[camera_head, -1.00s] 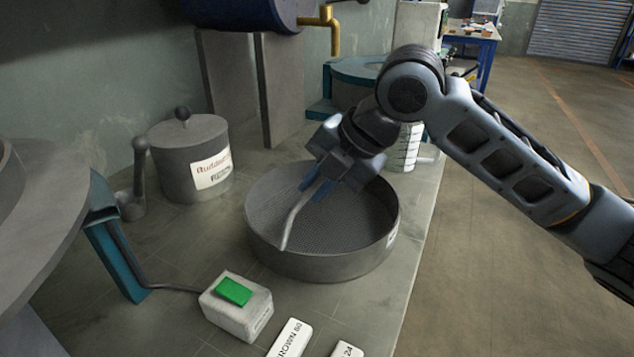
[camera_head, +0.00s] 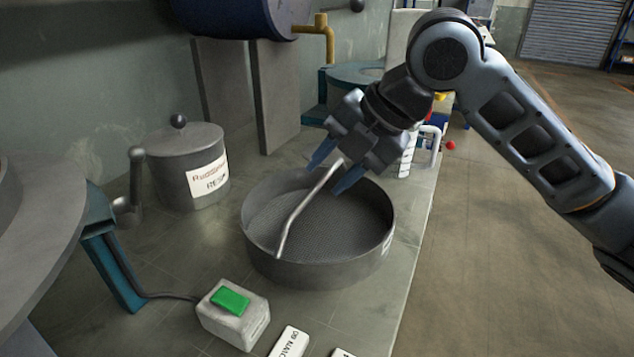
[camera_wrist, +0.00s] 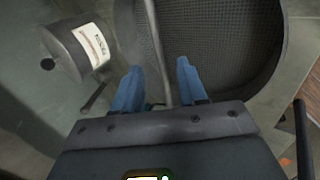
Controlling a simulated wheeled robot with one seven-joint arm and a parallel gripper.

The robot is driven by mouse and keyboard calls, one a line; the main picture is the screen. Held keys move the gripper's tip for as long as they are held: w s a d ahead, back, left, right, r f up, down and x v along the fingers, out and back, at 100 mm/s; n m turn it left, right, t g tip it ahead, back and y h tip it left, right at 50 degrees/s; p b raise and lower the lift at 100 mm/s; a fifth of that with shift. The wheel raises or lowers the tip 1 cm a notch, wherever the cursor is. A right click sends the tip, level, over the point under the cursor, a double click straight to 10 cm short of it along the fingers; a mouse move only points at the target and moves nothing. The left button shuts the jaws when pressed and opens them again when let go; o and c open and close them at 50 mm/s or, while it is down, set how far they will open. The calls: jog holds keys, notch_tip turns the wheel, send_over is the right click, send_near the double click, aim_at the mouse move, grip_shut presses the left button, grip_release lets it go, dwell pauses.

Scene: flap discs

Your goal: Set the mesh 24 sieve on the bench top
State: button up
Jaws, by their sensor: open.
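The sieve (camera_head: 318,250) is a round grey pan with a mesh floor. It rests flat on the bench top (camera_head: 380,315); its label is at the right side and too small to read. A bent metal handle or rod (camera_head: 300,215) rises across it. My gripper (camera_head: 338,172) is open above the sieve's far part, its blue fingers on either side of the rod and apart from it. In the wrist view the fingers (camera_wrist: 158,85) are spread, with the rod (camera_wrist: 158,45) between them and the mesh (camera_wrist: 215,40) below.
A lidded grey pot (camera_head: 185,165) with a paper label stands at the left. A box with a green button (camera_head: 232,300) and white label plates (camera_head: 290,342) lie in front. A white measuring jug (camera_head: 408,155) stands behind at the right. The bench's right edge is close to the sieve.

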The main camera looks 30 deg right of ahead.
jog(key=v, duration=0.6)
